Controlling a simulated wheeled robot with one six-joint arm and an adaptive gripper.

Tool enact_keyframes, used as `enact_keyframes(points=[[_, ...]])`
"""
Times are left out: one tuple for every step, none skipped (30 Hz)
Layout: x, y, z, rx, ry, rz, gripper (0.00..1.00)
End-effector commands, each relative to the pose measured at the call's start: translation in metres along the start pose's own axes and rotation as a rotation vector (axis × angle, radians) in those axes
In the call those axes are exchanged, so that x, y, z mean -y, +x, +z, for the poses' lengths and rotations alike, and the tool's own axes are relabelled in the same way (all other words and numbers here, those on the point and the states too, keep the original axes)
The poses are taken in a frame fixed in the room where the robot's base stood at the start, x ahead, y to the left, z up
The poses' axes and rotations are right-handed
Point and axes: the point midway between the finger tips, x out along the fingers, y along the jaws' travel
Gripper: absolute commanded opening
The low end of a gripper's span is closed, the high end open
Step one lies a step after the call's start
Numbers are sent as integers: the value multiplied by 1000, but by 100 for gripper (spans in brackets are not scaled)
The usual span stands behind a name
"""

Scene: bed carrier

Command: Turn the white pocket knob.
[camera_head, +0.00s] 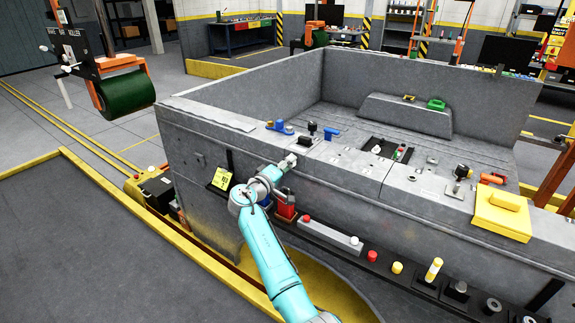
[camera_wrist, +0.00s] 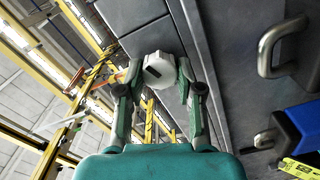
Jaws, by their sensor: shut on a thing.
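The white pocket knob (camera_wrist: 160,70) shows in the wrist view as a pale faceted knob with a dark mark on its face. It sits against the grey metal wall of the carrier. My gripper (camera_wrist: 155,82) is shut on it, with one finger on each side of the knob. In the head view my gripper (camera_head: 286,164) is at the top front edge of the grey carrier (camera_head: 212,125), at the end of my teal arm. The knob is mostly hidden by the gripper there.
A blue handle (camera_head: 280,127) and a black knob (camera_head: 312,128) stand on the ledge just above. A yellow tag (camera_head: 221,179) hangs left of my arm. A metal handle (camera_wrist: 272,48) shows right in the wrist view.

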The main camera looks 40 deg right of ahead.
Motion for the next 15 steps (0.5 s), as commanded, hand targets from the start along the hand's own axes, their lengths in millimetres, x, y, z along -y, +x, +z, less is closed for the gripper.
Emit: enact_keyframes(points=[[1,0,0,0,-42,-1,1],[1,0,0,0,-71,-1,1],[1,0,0,0,-109,-1,1],[1,0,0,0,-137,-1,1],[1,0,0,0,-166,-1,1],[1,0,0,0,-204,-1,1],[1,0,0,0,-232,-1,1],[1,0,0,0,-261,-1,1],[1,0,0,0,-299,-1,1],[2,0,0,0,-327,-1,1],[2,0,0,0,-356,-1,1],[2,0,0,0,-394,-1,1],[2,0,0,0,-422,-1,1],[2,0,0,0,-451,-1,1],[2,0,0,-1,-489,-1,1]])
